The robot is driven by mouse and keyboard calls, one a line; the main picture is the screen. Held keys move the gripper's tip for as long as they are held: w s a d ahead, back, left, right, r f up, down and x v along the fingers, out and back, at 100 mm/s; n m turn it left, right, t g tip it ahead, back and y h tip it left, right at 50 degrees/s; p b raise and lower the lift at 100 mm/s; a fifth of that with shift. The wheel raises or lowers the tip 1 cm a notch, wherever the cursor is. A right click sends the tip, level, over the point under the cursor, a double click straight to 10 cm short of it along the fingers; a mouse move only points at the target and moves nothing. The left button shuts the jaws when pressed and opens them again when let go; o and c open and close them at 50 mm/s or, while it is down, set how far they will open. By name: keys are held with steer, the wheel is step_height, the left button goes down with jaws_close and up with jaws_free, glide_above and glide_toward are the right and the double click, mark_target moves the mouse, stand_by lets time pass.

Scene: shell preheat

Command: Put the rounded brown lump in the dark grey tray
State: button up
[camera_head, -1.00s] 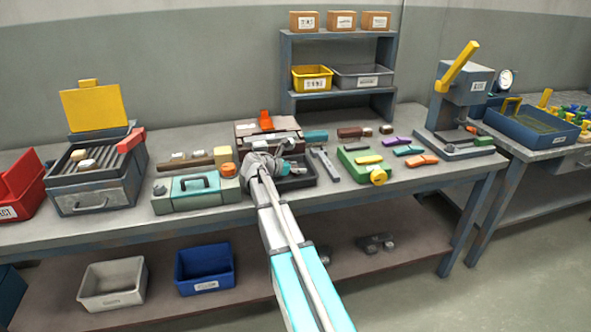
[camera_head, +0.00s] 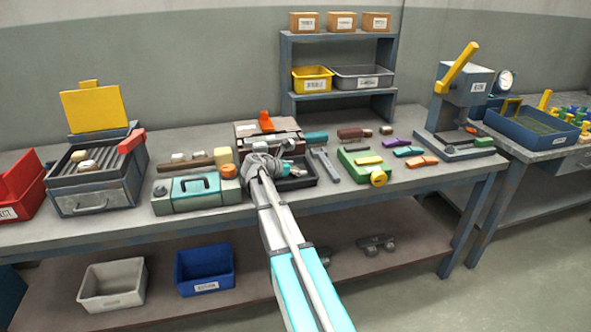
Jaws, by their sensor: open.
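The dark grey tray (camera_head: 309,181) sits at the bench's front edge, in front of a brown-topped box. My gripper (camera_head: 290,158) is over the tray's left and back part and hides some of it. Its fingers are small and partly blurred with the clutter behind; it is open, and I see nothing held in it. A small brown piece (camera_head: 386,130) lies on the bench to the right, beside a longer reddish-brown block (camera_head: 349,133). It looks like the rounded lump, but is too small to be sure. What lies inside the tray is unclear.
A teal case (camera_head: 195,194) and an orange round piece (camera_head: 228,171) are left of my gripper. A grey bar (camera_head: 325,166) and a green block (camera_head: 362,163) stand right of the tray. A shelf (camera_head: 338,98) rises behind.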

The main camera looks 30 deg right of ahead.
steer(key=p+v, duration=0.4)
steer(key=v, duration=0.8)
steer(key=shift+r, duration=0.1)
stand_by(0.4)
